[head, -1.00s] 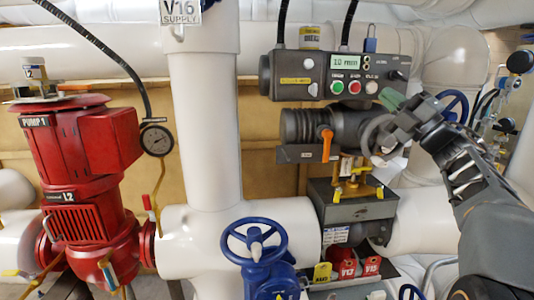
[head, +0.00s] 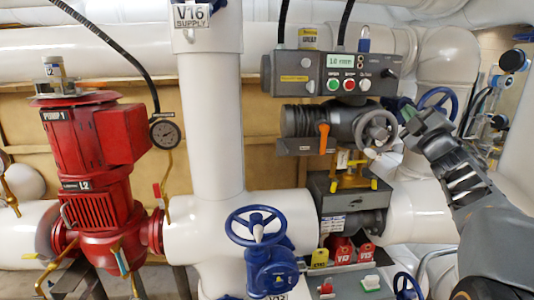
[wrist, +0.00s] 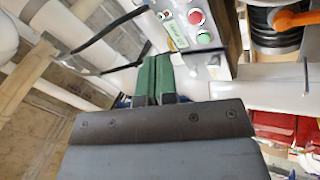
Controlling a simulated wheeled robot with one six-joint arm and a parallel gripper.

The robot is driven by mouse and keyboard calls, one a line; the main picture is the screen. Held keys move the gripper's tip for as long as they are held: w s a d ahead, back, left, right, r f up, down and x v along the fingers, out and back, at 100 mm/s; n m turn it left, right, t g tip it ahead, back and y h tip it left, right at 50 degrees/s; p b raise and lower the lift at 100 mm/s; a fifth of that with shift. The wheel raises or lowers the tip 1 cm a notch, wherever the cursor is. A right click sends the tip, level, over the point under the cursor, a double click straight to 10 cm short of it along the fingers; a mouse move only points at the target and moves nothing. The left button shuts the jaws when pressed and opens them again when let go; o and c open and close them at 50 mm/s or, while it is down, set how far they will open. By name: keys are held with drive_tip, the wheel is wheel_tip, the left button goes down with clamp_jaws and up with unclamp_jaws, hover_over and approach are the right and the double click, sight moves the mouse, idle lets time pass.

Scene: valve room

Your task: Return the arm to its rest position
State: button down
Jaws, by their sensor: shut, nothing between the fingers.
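My gripper (head: 404,110) is at the right in the head view, with its green fingers partly hidden there. In the wrist view the two green fingers (wrist: 155,80) lie side by side, shut and empty. In the head view the gripper is just right of the grey handwheel (head: 376,131) and below the right end of the grey control box (head: 345,73). My arm reaches up to it from the lower right corner.
A blue handwheel (head: 438,103) is close behind my gripper. A pressure gauge (head: 518,60) is at the far right. A blue valve wheel (head: 257,226) is at centre front, with a tray of red and yellow tags (head: 340,250) beside it. A red pump (head: 95,170) stands left.

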drive_tip(key=s+d+f+m+g+h, duration=0.1)
drive_tip(key=s+f+m+g+h, duration=0.25)
drive_tip(key=f+m+g, duration=0.55)
drive_tip(key=s+d+f+m+g+h, duration=0.15)
drive_tip(key=f+m+h, duration=0.35)
drive_tip(key=f, duration=0.8)
drive_tip(key=s+a+f+g+y, duration=0.3)
drive_tip(key=s+a+f+g, duration=0.1)
drive_tip(key=s+a+f, duration=0.4)
drive_tip(key=s+a+f+g+y, duration=0.3)
drive_tip(key=s+a+f+g, duration=0.2)
drive_tip(key=s+a, duration=0.7)
drive_tip(key=shift+a+f, duration=0.7)
drive_tip(key=shift+f, duration=0.7)
drive_tip(key=shift+s, duration=0.1)
